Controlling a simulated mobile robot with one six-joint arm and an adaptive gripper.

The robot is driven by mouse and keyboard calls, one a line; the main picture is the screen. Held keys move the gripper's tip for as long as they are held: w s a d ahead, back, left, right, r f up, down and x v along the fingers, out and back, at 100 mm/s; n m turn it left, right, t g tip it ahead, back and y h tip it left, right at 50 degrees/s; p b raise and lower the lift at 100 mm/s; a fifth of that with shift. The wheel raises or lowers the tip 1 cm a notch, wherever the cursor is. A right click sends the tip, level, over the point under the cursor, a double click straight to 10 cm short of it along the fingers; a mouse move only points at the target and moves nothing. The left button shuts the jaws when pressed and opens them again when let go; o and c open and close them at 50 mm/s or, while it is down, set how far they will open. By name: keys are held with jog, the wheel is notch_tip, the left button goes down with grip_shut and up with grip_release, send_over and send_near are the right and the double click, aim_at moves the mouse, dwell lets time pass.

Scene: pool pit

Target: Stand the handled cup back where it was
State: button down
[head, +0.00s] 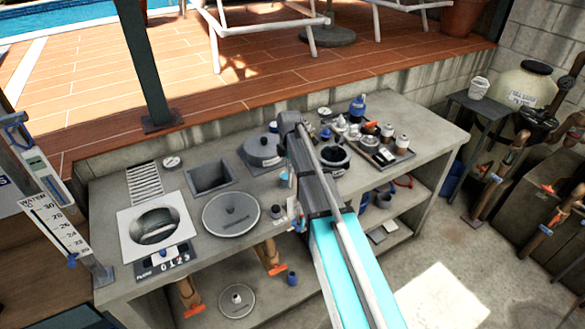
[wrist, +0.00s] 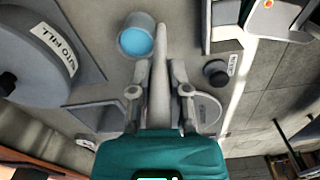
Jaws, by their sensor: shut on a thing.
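The cup (wrist: 137,38) is a grey cylinder with light blue inside, just beyond my fingertips in the wrist view. A small light blue patch of it shows beside my arm in the head view (head: 284,179). A long pale bar (wrist: 160,75), which looks like the cup's handle, runs between the fingers. My gripper (wrist: 160,70) is shut on this bar. In the head view my arm mostly hides the gripper and the cup. I cannot tell whether the cup's base touches the counter (head: 190,188).
An auto-fill lid (head: 262,150), a square opening (head: 209,177) and a round lid (head: 231,213) are left of my arm. A dark knob (wrist: 215,72) is near the counter edge. A tray (head: 399,157) of bottles and small parts stands right.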

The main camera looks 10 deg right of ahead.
jog(key=shift+f, duration=0.15)
jog(key=c, duration=0.6)
grip_release()
notch_tip(320, 180, up, 12)
jog(key=p, duration=1.2)
jog(key=shift+s, duration=0.1)
dwell(0.4)
